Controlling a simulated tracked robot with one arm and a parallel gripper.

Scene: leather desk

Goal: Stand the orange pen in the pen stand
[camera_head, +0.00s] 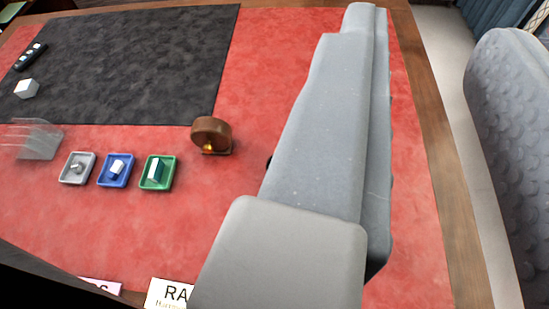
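I see no orange pen in the camera view, and nothing I can clearly tell as a pen stand. My gripper's fingers do not show. Large grey parts of my own arm cross the right half of the picture and hide part of the desk behind them.
The red desk (120,225) has a dark mat (150,60) bearing a black device (31,56) and white cube (26,88). Nearby are a clear holder (38,142), grey tray (66,179), blue tray (104,182), green tray (149,183) and brown round object (211,134). A grey chair (515,130) stands right.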

